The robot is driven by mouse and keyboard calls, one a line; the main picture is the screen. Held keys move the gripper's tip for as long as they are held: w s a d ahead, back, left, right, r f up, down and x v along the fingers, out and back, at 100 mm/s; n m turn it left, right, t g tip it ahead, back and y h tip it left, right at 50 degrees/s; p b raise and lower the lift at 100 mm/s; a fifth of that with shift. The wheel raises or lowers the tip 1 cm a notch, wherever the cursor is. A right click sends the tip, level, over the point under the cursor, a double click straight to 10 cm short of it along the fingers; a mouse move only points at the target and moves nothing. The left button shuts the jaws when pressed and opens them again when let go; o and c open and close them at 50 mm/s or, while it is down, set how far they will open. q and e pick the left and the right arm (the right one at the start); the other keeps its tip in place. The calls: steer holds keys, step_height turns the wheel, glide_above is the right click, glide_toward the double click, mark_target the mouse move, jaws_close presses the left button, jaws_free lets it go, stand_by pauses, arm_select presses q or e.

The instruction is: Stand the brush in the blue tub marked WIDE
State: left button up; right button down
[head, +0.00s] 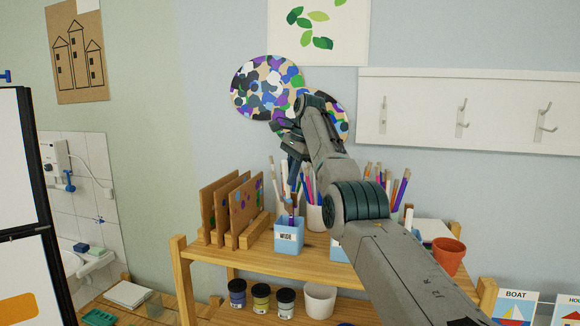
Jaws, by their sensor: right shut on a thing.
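The blue tub marked WIDE (289,245) stands on the upper shelf, left of my right arm. Several brushes with pale upper ends stand in it. My right gripper (291,160) is above the tub, pointing down, and is shut on a brush (293,198). The brush hangs roughly upright below the fingers, with its lower part at the tub's mouth. I cannot tell whether its lower end is inside the tub or just in front of it. My left gripper is not in view.
Brown boards in a wooden rack (247,235) stand close left of the tub. A white cup (315,217) of pencils stands just behind it to the right. Another blue tub (336,250) is partly hidden by my arm. A terracotta pot (449,257) sits at the right.

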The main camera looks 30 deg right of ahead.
mark_target(290, 201)
steer(key=p, duration=0.2)
steer(key=shift+d+f+p, duration=0.1)
steer(key=shift+f+p, duration=0.15)
steer(key=shift+p, duration=0.05)
steer(key=shift+w+d+f+p, duration=0.15)
steer(key=shift+f+p, duration=0.4)
steer(key=shift+p, duration=0.45)
steer(key=shift+f+b, duration=0.65)
steer(key=shift+b, duration=0.05)
steer(key=shift+s+a+f+b, duration=0.15)
steer(key=shift+f+b, duration=0.3)
steer(key=shift+b, duration=0.1)
steer(key=shift+s+a+f+b, duration=0.1)
steer(key=shift+s+f+b, duration=0.05)
steer(key=shift+f+b, duration=0.3)
steer(key=shift+a+r+p, duration=0.1)
steer(key=shift+r+p, duration=0.05)
steer(key=shift+p, duration=0.6)
steer(key=shift+f+p, duration=0.5)
steer(key=shift+s+a+f, duration=0.1)
steer(key=shift+s+f, duration=0.1)
steer(key=shift+f, duration=0.25)
